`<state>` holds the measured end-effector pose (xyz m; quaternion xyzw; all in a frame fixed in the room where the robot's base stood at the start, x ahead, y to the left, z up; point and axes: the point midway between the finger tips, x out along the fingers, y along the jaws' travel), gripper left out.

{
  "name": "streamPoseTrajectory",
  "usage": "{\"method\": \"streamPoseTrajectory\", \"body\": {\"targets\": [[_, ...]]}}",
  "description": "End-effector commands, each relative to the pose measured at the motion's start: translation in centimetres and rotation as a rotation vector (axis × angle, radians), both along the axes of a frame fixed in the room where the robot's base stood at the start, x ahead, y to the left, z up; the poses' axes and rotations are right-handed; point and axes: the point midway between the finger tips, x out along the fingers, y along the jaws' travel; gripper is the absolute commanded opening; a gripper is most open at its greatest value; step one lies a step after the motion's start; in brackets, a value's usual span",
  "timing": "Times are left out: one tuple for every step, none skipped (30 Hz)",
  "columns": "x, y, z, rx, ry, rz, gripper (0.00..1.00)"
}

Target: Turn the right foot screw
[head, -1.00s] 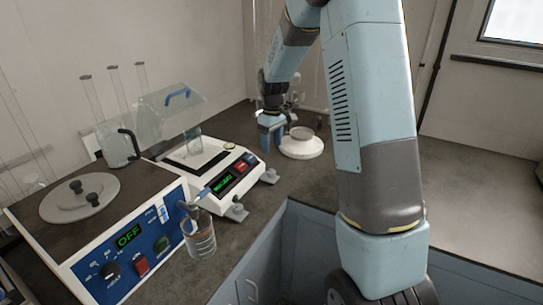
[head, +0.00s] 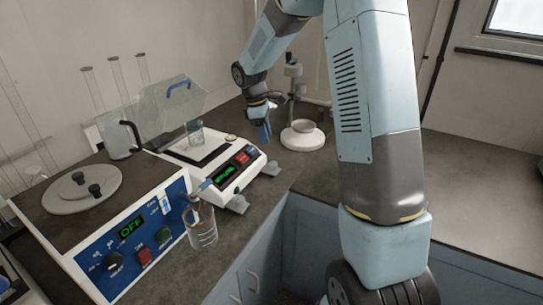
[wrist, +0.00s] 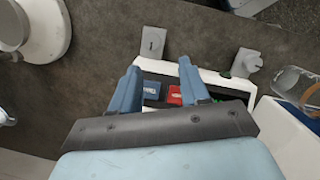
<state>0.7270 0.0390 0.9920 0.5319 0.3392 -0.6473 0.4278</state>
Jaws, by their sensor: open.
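The white balance (head: 205,165) stands on the dark counter with its green display lit. Its right foot screw (head: 270,168) is a small grey foot at the front right corner. In the wrist view the right foot screw (wrist: 152,42) appears just beyond and between the fingertips. The left foot screw (head: 237,204) is at the other front corner; it also shows in the wrist view (wrist: 247,62). My gripper (head: 264,132) has blue fingers pointing down, above and near the right foot. In the wrist view my gripper (wrist: 159,67) is open and empty.
A blue-fronted device reading OFF (head: 125,235) stands left of the balance. A glass beaker (head: 201,228) is close to the left foot. A white round-based stand (head: 301,138) is behind and right of my gripper. The counter's front edge (head: 265,215) is near.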

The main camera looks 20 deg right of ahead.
Motion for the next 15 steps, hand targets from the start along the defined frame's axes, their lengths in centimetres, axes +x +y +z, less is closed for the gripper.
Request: {"method": "streamPoseTrajectory", "body": {"targets": [[0.0, 0.7, -0.1, -0.035, 0.014, 0.098, 0.45], [0.0, 1.0, -0.1, -0.057, 0.022, 0.156, 0.45], [0.0, 1.4, 0.0, -0.084, 0.029, 0.225, 0.45], [0.1, 1.7, 0.0, -0.102, 0.033, 0.271, 0.45], [0.1, 1.9, 0.1, -0.119, 0.038, 0.313, 0.45], [0.2, 2.3, 0.2, -0.138, 0.043, 0.362, 0.45], [0.3, 2.4, 0.2, -0.151, 0.046, 0.391, 0.45], [0.3, 2.6, 0.3, -0.16, 0.048, 0.416, 0.45], [0.4, 2.7, 0.3, -0.171, 0.049, 0.44, 0.45], [0.4, 2.8, 0.3, -0.176, 0.05, 0.452, 0.45], [0.5, 2.8, 0.3, -0.181, 0.051, 0.461, 0.45], [0.5, 2.8, 0.2, -0.184, 0.051, 0.468, 0.45], [0.5, 2.7, 0.0, -0.184, 0.052, 0.47, 0.45], [0.5, 2.6, -0.2, -0.185, 0.052, 0.47, 0.45], [0.5, 2.5, -0.5, -0.185, 0.053, 0.469, 0.45]]}}
